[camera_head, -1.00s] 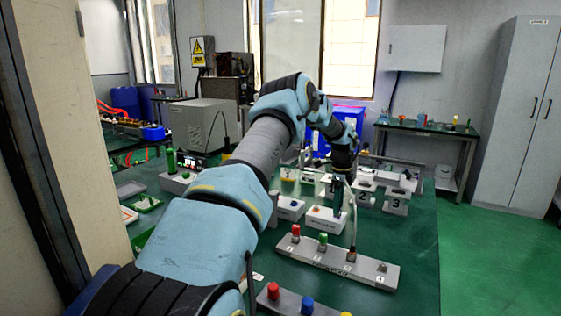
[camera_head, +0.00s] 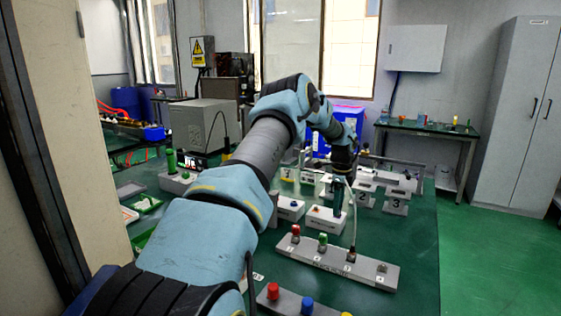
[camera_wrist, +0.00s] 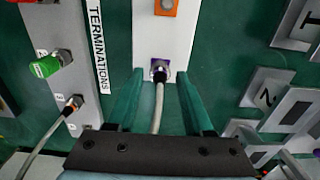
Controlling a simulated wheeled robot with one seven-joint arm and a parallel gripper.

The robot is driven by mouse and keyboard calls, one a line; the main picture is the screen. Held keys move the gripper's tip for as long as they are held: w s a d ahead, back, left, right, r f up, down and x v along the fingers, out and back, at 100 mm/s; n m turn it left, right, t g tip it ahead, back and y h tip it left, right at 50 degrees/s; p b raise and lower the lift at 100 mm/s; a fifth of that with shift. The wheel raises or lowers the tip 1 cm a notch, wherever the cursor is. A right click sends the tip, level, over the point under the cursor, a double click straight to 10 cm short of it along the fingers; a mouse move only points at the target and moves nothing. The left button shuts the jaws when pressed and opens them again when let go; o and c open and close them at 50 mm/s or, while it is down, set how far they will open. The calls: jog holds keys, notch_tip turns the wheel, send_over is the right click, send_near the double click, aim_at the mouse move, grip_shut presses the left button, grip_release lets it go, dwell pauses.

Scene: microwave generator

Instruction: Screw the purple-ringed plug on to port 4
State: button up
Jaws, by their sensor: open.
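In the wrist view the purple-ringed plug (camera_wrist: 158,71) sits at the end of a white block (camera_wrist: 163,40), its grey cable running back between my fingers. My gripper (camera_wrist: 160,82) is open, with a green finger on each side of the cable, close to the plug; I cannot tell whether they touch it. In the head view my gripper (camera_head: 338,212) hangs over the block's area behind the terminations strip (camera_head: 320,259). Port 4 (camera_head: 382,268) is at the strip's right end, with no cable on it. The plug is not clear in the head view.
The strip also carries a red cap (camera_head: 295,231), a green cap (camera_head: 323,240) and a cabled plug (camera_head: 351,256) beside port 4. That plug shows an orange ring in the wrist view (camera_wrist: 72,104). Numbered blocks (camera_head: 395,203) stand right of my gripper. The table's right front is clear.

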jog(key=shift+c, duration=0.3)
grip_shut()
dwell(0.4)
jog(key=shift+r, duration=0.2)
dwell(1.0)
jog(key=shift+r+p, duration=1.85)
jog(key=shift+r, duration=1)
jog(key=shift+s+d+f+b, duration=0.1)
jog(key=shift+s+d, duration=0.2)
jog(key=shift+s, duration=0.45)
jog(key=shift+s+d+f+b, duration=0.1)
jog(key=shift+s+d, duration=0.15)
jog(key=shift+s, duration=0.55)
jog(key=shift+s+d+f+b, duration=0.1)
jog(key=shift+s+d, duration=0.2)
jog(key=shift+s, duration=0.45)
